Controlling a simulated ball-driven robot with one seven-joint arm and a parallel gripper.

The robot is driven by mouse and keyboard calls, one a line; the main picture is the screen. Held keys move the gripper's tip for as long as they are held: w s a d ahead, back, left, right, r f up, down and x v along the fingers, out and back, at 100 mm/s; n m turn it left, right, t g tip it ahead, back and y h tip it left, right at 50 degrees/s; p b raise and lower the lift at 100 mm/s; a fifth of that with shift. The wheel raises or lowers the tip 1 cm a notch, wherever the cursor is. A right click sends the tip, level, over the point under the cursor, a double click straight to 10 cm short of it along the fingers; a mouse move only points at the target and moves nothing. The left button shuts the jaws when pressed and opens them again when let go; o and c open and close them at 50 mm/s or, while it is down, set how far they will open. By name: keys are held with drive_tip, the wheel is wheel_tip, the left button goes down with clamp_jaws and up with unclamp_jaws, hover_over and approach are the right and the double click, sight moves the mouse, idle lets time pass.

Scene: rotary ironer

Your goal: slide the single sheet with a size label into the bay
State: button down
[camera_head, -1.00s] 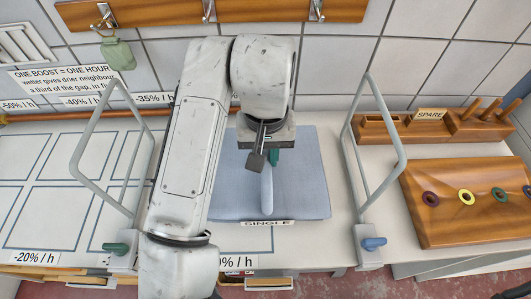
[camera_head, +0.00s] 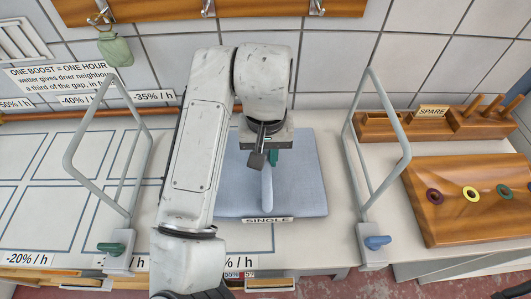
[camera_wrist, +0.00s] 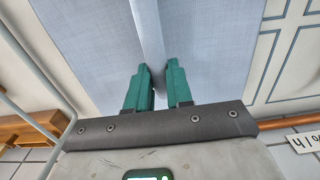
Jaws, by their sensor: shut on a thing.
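The single sheet (camera_head: 300,180) is a folded blue-grey cloth with a raised ridge and a white label reading SINGLE (camera_head: 267,219) on its front edge. It lies flat on the white worktop between two grey metal frames. My gripper (camera_head: 265,157) is over the sheet's middle, its green fingers shut on the ridge. The wrist view shows the green fingers (camera_wrist: 152,85) on both sides of the ridge, with the sheet (camera_wrist: 85,40) spreading to left and right. My arm hides part of the sheet's left side and the worktop behind it.
Outlined bays (camera_head: 58,155) cover the worktop at left, with rate labels such as -20% / h (camera_head: 29,259). The left frame (camera_head: 75,150) has a green handle; the right frame (camera_head: 398,135) has a blue one. A wooden board with coloured rings (camera_head: 470,215) and a SPARE rack (camera_head: 432,112) stand at right.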

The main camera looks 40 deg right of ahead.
drive_tip(key=shift+f, duration=0.25)
drive_tip(key=c, duration=0.9)
unclamp_jaws()
drive_tip(key=shift+r, duration=0.1)
wheel_tip(320, 180, up, 11)
drive_tip(key=shift+f+p, duration=0.2)
drive_tip(key=shift+p, duration=0.35)
